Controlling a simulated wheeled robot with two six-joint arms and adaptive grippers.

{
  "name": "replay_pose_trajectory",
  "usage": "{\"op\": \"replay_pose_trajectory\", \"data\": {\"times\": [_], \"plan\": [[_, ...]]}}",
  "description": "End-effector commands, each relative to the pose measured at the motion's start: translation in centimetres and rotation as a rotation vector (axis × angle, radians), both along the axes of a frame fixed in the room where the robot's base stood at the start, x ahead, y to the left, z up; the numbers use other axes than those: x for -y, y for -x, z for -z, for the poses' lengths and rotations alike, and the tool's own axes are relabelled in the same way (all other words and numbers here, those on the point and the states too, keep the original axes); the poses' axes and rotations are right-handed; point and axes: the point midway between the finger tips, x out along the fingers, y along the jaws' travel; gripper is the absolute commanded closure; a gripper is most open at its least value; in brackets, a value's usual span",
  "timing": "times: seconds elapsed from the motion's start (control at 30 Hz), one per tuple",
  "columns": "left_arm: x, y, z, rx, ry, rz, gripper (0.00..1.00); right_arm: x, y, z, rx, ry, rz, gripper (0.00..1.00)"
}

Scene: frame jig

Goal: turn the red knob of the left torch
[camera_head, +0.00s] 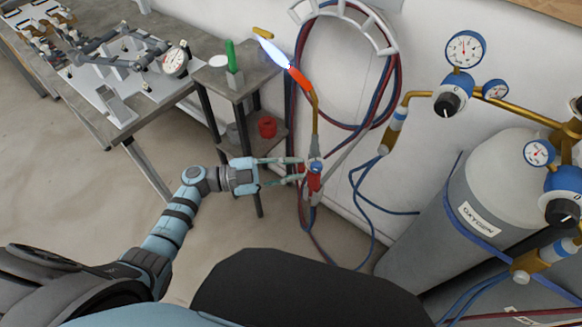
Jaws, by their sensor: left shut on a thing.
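The torch (315,120) stands near the wall with its brass neck pointing up and bending left. Its tip glows orange-red (299,78), and a blue-white flame (274,53) comes from it. A blue knob (316,165) and the red knob (314,183) sit on its lower body. My left gripper (303,170) reaches in from the left, its fingers shut on the red knob. The fingertips partly hide the contact. My right gripper is not in view.
A small stand (262,75) behind my left gripper holds a green piece (231,56); a red object (267,127) is on its lower shelf. Red and blue hoses (395,75) hang on the wall. A grey oxygen cylinder (440,235) with regulators stands right.

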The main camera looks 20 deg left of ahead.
Motion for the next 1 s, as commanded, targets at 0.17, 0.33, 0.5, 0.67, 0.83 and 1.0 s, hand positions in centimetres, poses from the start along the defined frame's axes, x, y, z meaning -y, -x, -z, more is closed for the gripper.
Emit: {"op": "replay_pose_trajectory", "data": {"times": [0.17,0.33,0.5,0.67,0.83,1.0], "plan": [[0.0,0.0,0.1,0.040,-0.017,-0.002,1.00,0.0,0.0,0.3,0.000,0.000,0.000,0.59],[0.0,0.0,0.1,0.124,-0.054,-0.007,1.00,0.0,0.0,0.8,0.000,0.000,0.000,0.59],[0.0,0.0,0.3,0.248,-0.108,-0.013,1.00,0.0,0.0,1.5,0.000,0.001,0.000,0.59],[0.0,0.1,0.4,0.381,-0.166,-0.019,1.00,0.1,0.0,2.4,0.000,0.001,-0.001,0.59],[0.1,0.1,0.4,0.518,-0.226,-0.026,1.00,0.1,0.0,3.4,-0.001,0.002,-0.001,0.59],[0.1,0.1,0.4,0.635,-0.278,-0.032,1.00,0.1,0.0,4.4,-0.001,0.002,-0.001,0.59]]}}
